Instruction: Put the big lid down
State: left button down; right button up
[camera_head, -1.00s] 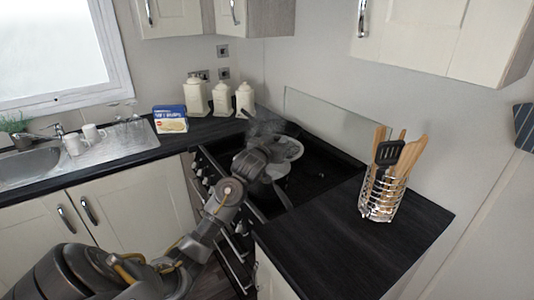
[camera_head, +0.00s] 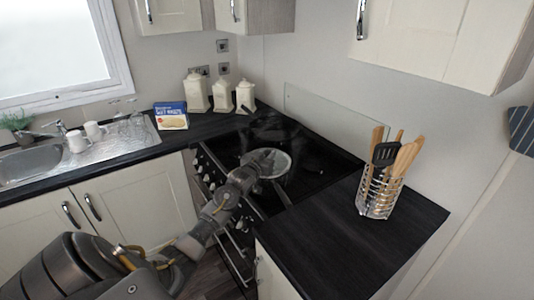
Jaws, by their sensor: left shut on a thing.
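The big lid (camera_head: 283,161) is a round, pale grey disc with a light rim, over the stove (camera_head: 312,165). My left gripper (camera_head: 262,160) reaches in from the lower left and is shut on the lid. The gripper and wrist cover the lid's near left part. Whether the lid touches what is below it cannot be told. My right gripper is out of view.
A wire utensil holder (camera_head: 376,197) stands on the dark right counter (camera_head: 335,235), which has free room. Cream canisters (camera_head: 221,97) and a blue box (camera_head: 171,115) stand behind. White mugs (camera_head: 94,131) stand by the sink (camera_head: 32,163).

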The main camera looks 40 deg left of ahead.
pick_arm(q)
jog(key=c, duration=1.1)
grip_release()
jog(key=shift+b+v, duration=1.15)
jog(key=shift+v, duration=4.85)
jog(key=shift+d+f, duration=0.1)
jog(key=shift+d, duration=0.05)
